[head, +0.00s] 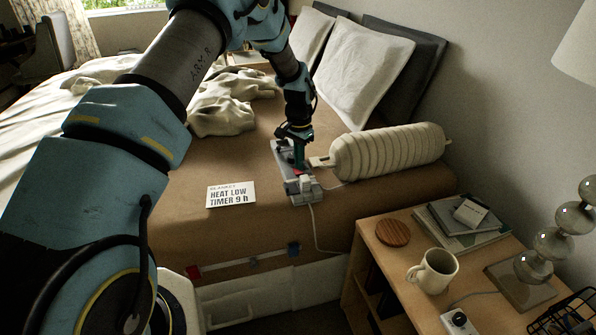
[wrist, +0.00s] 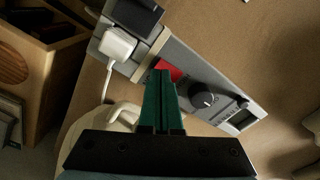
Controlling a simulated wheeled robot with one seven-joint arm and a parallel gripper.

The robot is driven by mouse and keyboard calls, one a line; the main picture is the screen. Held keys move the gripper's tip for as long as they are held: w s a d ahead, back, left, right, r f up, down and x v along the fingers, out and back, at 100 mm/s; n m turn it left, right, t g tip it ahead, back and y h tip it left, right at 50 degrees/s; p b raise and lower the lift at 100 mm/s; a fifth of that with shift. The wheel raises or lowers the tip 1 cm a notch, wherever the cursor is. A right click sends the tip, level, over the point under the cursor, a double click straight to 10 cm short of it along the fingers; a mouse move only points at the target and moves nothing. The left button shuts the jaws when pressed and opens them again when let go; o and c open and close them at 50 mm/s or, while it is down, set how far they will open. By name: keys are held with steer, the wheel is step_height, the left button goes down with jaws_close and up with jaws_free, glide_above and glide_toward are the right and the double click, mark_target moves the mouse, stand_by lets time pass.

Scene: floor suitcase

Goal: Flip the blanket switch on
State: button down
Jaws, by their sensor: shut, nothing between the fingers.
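A grey control strip (head: 303,188) lies on the brown bed top. It also shows in the wrist view (wrist: 188,68), with a red rocker switch (wrist: 170,70), a dark round dial (wrist: 204,97) and a white plug (wrist: 117,45). My gripper (head: 298,164) points down at the strip. Its green fingers (wrist: 160,76) are shut and empty, with the tips at or just over the red switch. They hide part of the switch, and I cannot tell whether they touch it or which way it is tipped.
A white card (head: 231,194) reading "HEAT LOW TIMER 9 h" lies left of the strip. A rolled cream blanket (head: 388,150) lies to its right. A wooden nightstand (head: 375,262) with a mug (head: 433,270) and books stands at the front right. Pillows lie behind.

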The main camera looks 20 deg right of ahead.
mark_target(299, 173)
steer(key=shift+f+b, duration=0.4)
steer(key=shift+f, duration=0.45)
stand_by(0.3)
steer(key=shift+r, duration=0.1)
steer(key=shift+r+p, duration=2.2)
steer(key=shift+r, duration=1.25)
